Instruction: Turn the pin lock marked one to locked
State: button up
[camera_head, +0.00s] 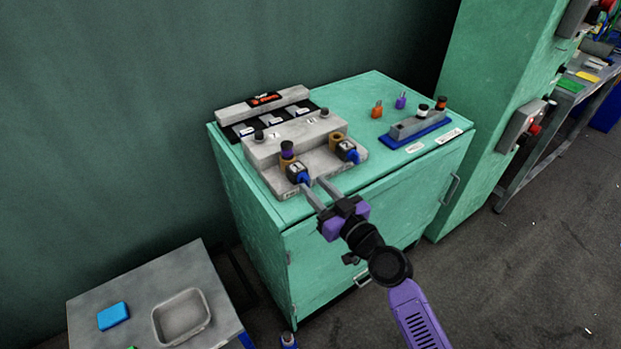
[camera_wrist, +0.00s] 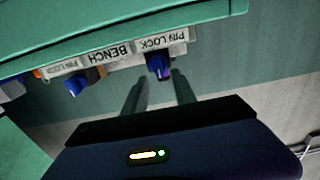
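A grey bench fixture (camera_head: 268,152) on the green cabinet carries two blue pin-lock knobs along its front. The left knob (camera_head: 303,177) and the right knob (camera_head: 351,156) each sit below a tan collar; I cannot read which is marked one. My gripper (camera_head: 313,184) is open and empty at the fixture's front edge, close to the left knob. In the wrist view, a blue knob (camera_wrist: 158,66) beside a "PIN LOCK" label (camera_wrist: 160,42) appears between my fingertips (camera_wrist: 159,77), with a gap on each side. Contact is not visible. Another blue knob (camera_wrist: 75,85) is farther left.
A blue tray (camera_head: 418,144) with a grey block stands right on the cabinet top (camera_head: 350,100). An orange peg (camera_head: 377,110) and a purple peg (camera_head: 401,101) stand behind it. A low grey table (camera_head: 92,301) with a bin (camera_head: 181,316) is at lower left.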

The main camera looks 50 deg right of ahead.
aim_at(305, 181)
jog(key=shift+x, duration=1.35)
jog(key=shift+c, duration=0.4)
grip_shut()
